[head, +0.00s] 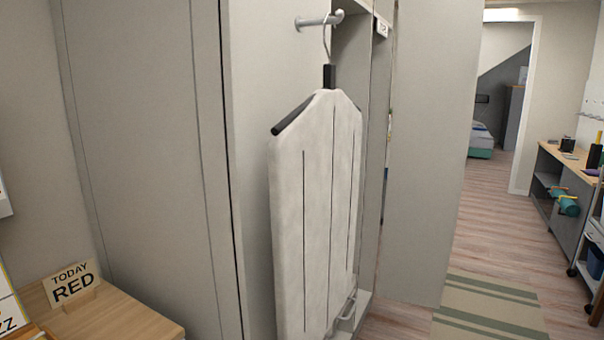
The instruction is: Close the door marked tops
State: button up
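A tall grey wardrobe (150,150) fills the left and middle of the head view. A wide grey panel (425,150) stands out from it on the right, like a door swung open. A narrow part of the shelved interior (350,60) shows between the panels. My gripper is not in view.
A wooden top with a "TODAY RED" sign (72,287) is at lower left. A striped rug (490,308) lies on open floor at right, near a bench (560,185).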

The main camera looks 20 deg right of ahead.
aim_at(439, 43)
jog(key=u, duration=0.45)
jog(key=l+u, duration=0.15)
jog(key=u, duration=0.3)
jog(key=l+u, duration=0.1)
jog(key=u, duration=0.35)
jog(key=l+u, duration=0.1)
jog(key=u, duration=0.8)
jog(key=l+u, duration=0.15)
jog(key=u, duration=0.3)
jog(key=k+l+u, duration=0.1)
jog(key=u, duration=0.3)
jog(key=k+u, duration=0.25)
jog(key=u, duration=0.15)
jog(key=k+u, duration=0.2)
jog(key=u, duration=0.2)
jog(key=k+u, duration=0.25)
jog(key=k, duration=0.7)
jog(key=k+l, duration=0.1)
jog(key=k, duration=0.85)
jog(key=k+z, duration=0.35)
jog(key=k, duration=0.55)
jog(key=k+j, duration=0.1)
jog(key=k, duration=0.85)
jog(key=k+l, duration=0.1)
jog(key=k, duration=0.4)
jog(key=k+l, duration=0.1)
jog(key=k, duration=0.35)
jog(key=u, duration=0.05)
